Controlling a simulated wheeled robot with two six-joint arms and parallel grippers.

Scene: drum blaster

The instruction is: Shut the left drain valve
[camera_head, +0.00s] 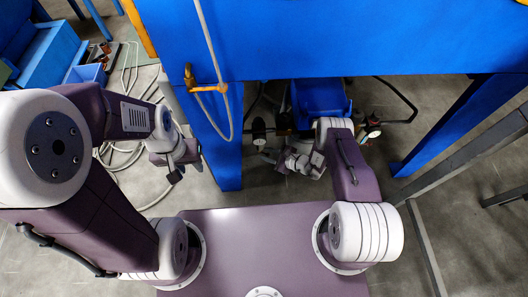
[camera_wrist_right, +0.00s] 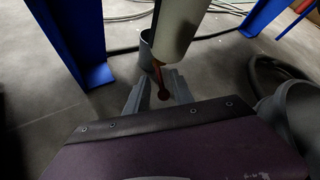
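In the right wrist view a red-brown valve lever (camera_wrist_right: 158,76) with a round knob hangs below a pale cylinder (camera_wrist_right: 179,28). My right gripper (camera_wrist_right: 159,93) is open, with one finger on each side of the knob in the picture; I cannot tell whether they touch it. In the head view my right gripper (camera_head: 276,161) is low, under the blue machine (camera_head: 340,40), and the lever is not clear there. My left gripper (camera_head: 173,173) is at the left, outside the blue leg, small and with its fingers unclear.
A blue leg (camera_head: 219,150) stands between my two grippers, and another blue leg (camera_head: 455,130) is at the right. A blue bin (camera_head: 320,100) is under the machine. A brass fitting (camera_head: 205,86) with a hose hangs at the front. Loose hoses (camera_head: 128,150) lie on the left floor.

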